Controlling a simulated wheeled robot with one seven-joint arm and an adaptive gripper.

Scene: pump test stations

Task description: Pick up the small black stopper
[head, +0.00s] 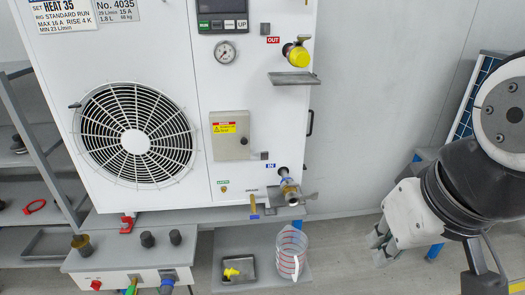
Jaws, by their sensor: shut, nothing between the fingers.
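Two small black stopper-like pieces stand side by side on the grey top of a control box in the head view: a left one (147,239) and a right one (175,237). They look alike, and I cannot tell which is the small stopper. My gripper (378,251) is at the right, pointing down and left, shut and empty. It is far to the right of both black pieces and touches nothing that I can see.
A clear measuring jug (291,252) and a dark tray (236,268) with a yellow piece sit on a low grey shelf between. A white heat unit (160,80) with valves rises behind. Grey floor lies around my gripper.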

